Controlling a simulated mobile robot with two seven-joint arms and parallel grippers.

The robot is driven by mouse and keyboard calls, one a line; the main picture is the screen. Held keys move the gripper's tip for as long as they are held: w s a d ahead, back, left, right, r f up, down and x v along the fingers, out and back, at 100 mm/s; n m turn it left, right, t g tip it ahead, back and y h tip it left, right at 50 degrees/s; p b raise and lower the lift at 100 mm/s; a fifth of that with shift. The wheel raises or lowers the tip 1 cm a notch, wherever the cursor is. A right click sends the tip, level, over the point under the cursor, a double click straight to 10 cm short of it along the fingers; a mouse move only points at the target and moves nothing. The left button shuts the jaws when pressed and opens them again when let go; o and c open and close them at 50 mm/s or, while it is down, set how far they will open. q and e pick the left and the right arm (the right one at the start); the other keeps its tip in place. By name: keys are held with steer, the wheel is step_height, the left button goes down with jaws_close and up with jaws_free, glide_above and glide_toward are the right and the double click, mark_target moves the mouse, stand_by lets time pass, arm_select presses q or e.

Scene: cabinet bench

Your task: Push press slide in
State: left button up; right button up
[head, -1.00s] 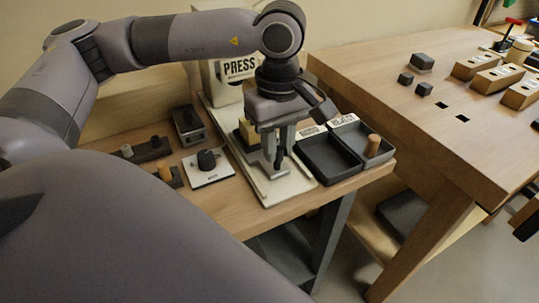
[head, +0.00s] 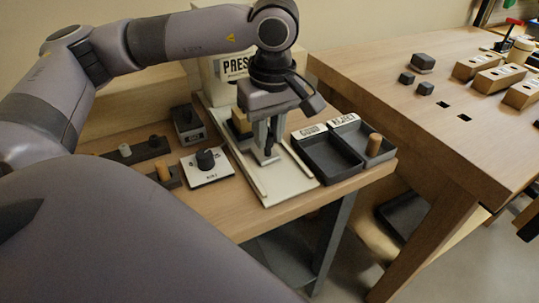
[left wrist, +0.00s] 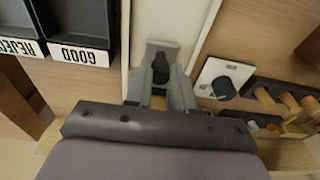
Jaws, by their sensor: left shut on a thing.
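The press (head: 211,82) is a pale housing with a PRESS sign at the back of the bench. Its pale base with rails (head: 283,186) runs toward the front edge. My left gripper (head: 265,156) is over this track, shut on the dark upright handle of the press slide (head: 268,147). The handle also shows between the fingers in the left wrist view (left wrist: 161,68). A wooden block (head: 240,121) sits just behind the gripper, toward the press, partly hidden by it. The slide's body is mostly hidden. My right gripper is not in view.
Right of the track are two dark trays, GOOD (head: 322,158) and REJECT (head: 352,140); a wooden peg (head: 374,144) stands in the REJECT tray. Left are a knob on a white plate (head: 207,162), a dark box (head: 188,124) and a peg holder (head: 150,149).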

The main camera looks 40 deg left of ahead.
arm_select(q)
steer(key=shift+w+a+t+y+b, duration=0.15)
steer(key=shift+w+a+y+b, duration=0.15)
steer(key=shift+a, duration=0.3)
steer(key=shift+w+a+t+y+b, duration=0.2)
steer(key=shift+a+y+b, duration=0.15)
steer(key=shift+a, duration=0.2)
steer(key=shift+w+a+y, duration=0.2)
steer(key=shift+a+y, duration=0.15)
steer(key=shift+a, duration=0.15)
steer(key=shift+w+a+t+b, duration=0.2)
steer(key=shift+a+t+b, duration=0.05)
steer(key=shift+a+b, duration=0.2)
steer(key=shift+w+a+y, duration=0.15)
steer(key=shift+a+y, duration=0.15)
steer(key=shift+y, duration=0.2)
steer(key=shift+r, duration=0.15)
steer(key=shift+a, duration=0.1)
